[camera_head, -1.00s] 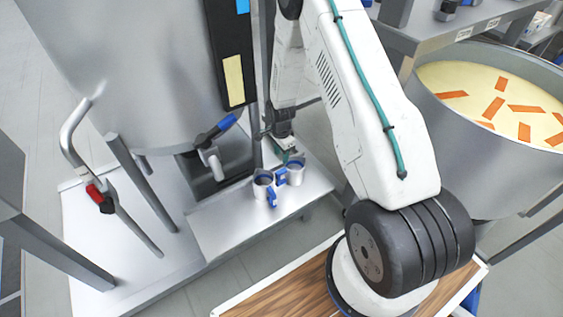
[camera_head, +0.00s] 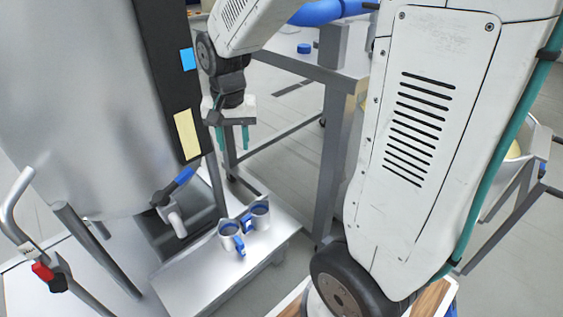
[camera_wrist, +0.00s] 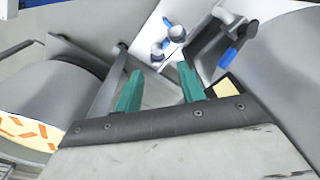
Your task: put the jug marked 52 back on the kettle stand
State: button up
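Two small metal jugs with blue handles and blue rims, a left jug (camera_head: 227,238) and a right jug (camera_head: 261,217), stand upright close together on the low steel stand (camera_head: 195,280) in front of the kettle (camera_head: 85,120). No number is legible on either jug, so I cannot tell which is 52. My gripper (camera_head: 232,138) is above and apart from them, its teal fingers spread with nothing between. In the wrist view the open fingers (camera_wrist: 160,86) also show, with the jugs beyond them.
The kettle's tap (camera_head: 172,215) with a blue lever is left of the jugs. A bent pipe with a red grip (camera_head: 42,271) is at far left. A grey table (camera_head: 320,66) stands behind right. A vat of yellow contents (camera_wrist: 28,128) shows at left in the wrist view.

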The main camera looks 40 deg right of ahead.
jog(key=s+a+r+n, duration=0.2)
jog(key=s+r+n, duration=0.1)
jog(key=s, duration=0.7)
jog(key=s+a+r+n, duration=0.2)
jog(key=s+r+n, duration=0.2)
jog(key=s, duration=0.7)
jog(key=shift+r, duration=0.45)
